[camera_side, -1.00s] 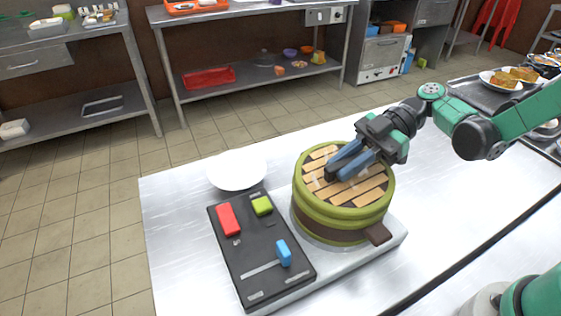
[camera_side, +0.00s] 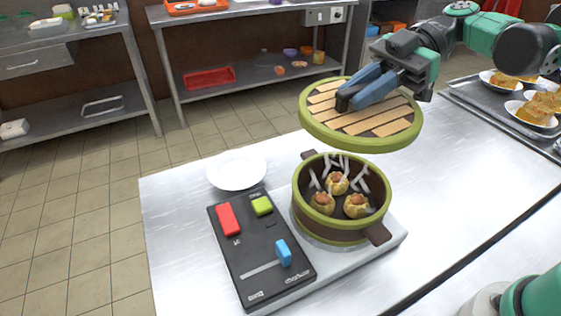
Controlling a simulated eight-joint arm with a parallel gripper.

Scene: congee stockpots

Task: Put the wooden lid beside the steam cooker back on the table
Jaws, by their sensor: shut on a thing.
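My gripper (camera_side: 358,95) is shut on the wooden lid (camera_side: 378,128), a round lid with wooden slats and a green rim. It holds the lid in the air above and slightly to the right of the steam cooker. The steam cooker (camera_side: 338,232) is a round brown pot with green rims and brown handles, now open. Three dumplings (camera_side: 355,205) lie inside it, with pale steam wisps over them. The cooker stands on a base with a dark control panel (camera_side: 240,270). The part of the lid that the fingers hold is partly hidden.
The metal table (camera_side: 470,190) is clear to the right of the cooker. A white plate (camera_side: 237,171) lies behind the control panel, which has a red button (camera_side: 228,219), a green button (camera_side: 262,206) and a blue slider (camera_side: 283,253). Trays with plates of food (camera_side: 536,108) stand at the right.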

